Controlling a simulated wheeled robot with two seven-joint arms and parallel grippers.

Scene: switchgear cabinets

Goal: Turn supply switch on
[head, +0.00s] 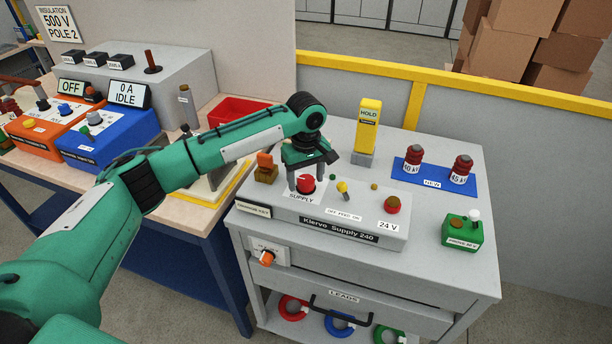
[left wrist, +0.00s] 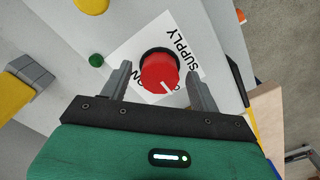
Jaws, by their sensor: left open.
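The supply switch is a red rotary knob (head: 306,184) on a white label marked SUPPLY, on the grey Klervo Supply 240 box (head: 340,215). In the left wrist view the red knob (left wrist: 159,72) has a white pointer line directed to the lower right, away from the word ON at the left. My left gripper (head: 306,178) is open above the knob. In the left wrist view its two fingers (left wrist: 160,85) stand on either side of the knob, apart from it. My right gripper is not in view.
On the box are a yellow-tipped toggle (head: 342,188), a small green lamp (head: 333,177) and a red button (head: 392,205). A yellow HOLD device (head: 368,125) stands behind.

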